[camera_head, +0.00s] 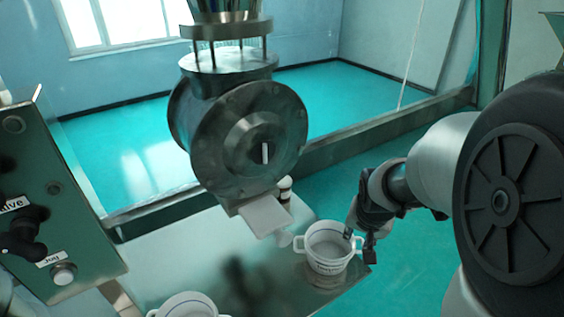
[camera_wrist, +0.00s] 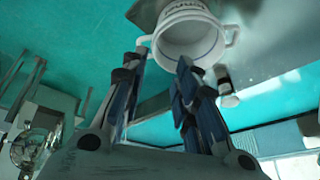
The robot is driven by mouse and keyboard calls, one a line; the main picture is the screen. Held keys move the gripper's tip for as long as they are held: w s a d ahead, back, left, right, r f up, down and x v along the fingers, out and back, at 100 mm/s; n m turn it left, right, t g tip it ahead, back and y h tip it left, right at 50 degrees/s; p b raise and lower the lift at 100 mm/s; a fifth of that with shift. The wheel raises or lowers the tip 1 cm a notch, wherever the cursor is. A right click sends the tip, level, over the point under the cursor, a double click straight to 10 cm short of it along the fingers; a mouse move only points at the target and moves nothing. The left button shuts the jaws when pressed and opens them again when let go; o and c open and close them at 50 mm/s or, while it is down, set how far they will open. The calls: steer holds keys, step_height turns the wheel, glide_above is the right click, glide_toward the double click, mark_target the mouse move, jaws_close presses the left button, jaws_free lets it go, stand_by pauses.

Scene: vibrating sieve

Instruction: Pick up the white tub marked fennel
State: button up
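A white tub (camera_head: 327,262) with two side handles stands on the steel table near its right end. It also shows in the wrist view (camera_wrist: 178,18), with dark lettering that I cannot read. My gripper (camera_head: 360,243) is at the tub's right side, by the rim and right handle. In the wrist view my gripper (camera_wrist: 161,62) has its two fingers apart. One fingertip is near a handle and the other overlaps the tub's opening. I cannot tell whether either finger touches it. A second white tub (camera_head: 188,305) is partly cut off at the bottom edge; its marking is not readable.
A large steel machine (camera_head: 240,125) stands over the table, its pale outlet (camera_head: 264,215) just left of the tub. A small white-capped jar (camera_head: 285,188) stands behind. A control panel (camera_head: 50,190) is at left. The steel table (camera_head: 165,255) has bare room between the tubs.

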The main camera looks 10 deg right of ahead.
steer(key=b+x, duration=0.1)
steer(key=x, duration=0.4)
steer(key=b+x, duration=0.1)
steer(key=x, duration=0.4)
steer(key=b+x, duration=0.1)
steer(key=x, duration=0.5)
steer(key=shift+w+d+r, duration=0.1)
steer(key=shift+w+d, duration=0.15)
steer(key=shift+d, duration=0.1)
steer(key=shift+r, duration=0.1)
steer(key=shift+c, duration=0.3)
jaws_close()
